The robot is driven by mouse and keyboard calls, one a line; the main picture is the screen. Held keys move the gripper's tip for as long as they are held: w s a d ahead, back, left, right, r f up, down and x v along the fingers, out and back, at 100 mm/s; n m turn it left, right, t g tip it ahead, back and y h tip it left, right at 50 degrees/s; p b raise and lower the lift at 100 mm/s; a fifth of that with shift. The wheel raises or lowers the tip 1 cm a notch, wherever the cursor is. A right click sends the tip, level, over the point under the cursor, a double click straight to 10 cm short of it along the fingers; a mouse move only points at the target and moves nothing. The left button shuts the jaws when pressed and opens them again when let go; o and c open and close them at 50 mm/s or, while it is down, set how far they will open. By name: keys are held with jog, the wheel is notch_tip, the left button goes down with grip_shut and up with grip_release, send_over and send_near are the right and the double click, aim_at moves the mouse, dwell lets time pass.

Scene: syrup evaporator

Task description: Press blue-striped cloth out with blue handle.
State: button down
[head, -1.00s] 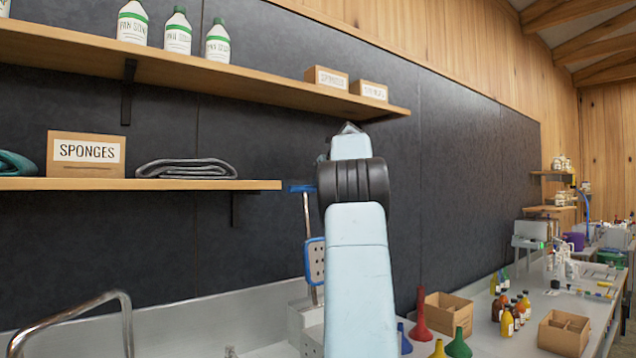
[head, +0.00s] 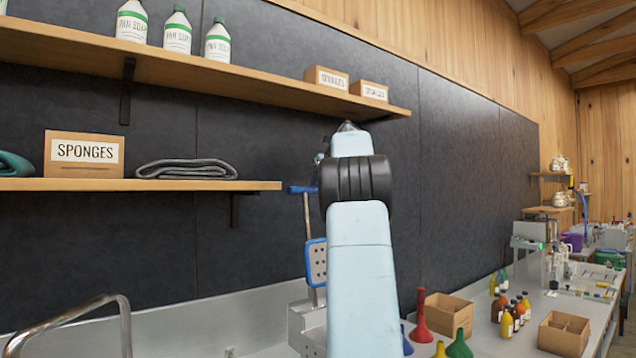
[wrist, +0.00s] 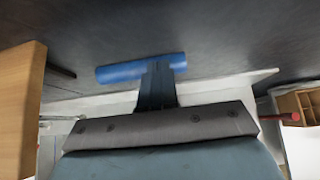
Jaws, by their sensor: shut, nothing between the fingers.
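The blue handle (head: 301,189) is a short crossbar on top of a metal lever in the head view. Below it is a blue-edged perforated plate (head: 316,263) on a grey press body. In the wrist view the blue handle (wrist: 128,69) lies across the tips of my gripper (wrist: 160,72). My gripper's dark fingers are shut with nothing between them. They are at the bar or just short of it; I cannot tell whether they touch. In the head view my arm hides most of the gripper. No blue-striped cloth shows in either view.
A lower shelf (head: 150,185) with a sponges box (head: 84,160) and folded grey cloth (head: 186,169) ends left of the handle. An upper shelf (head: 200,72) runs above. Funnels, including a red one (head: 421,318), and a wooden box (head: 450,312) stand right of my arm.

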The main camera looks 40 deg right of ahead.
jog(key=s+r, duration=0.7)
jog(key=r, duration=0.3)
jog(key=shift+d+r, duration=0.2)
jog(key=shift+d, duration=0.25)
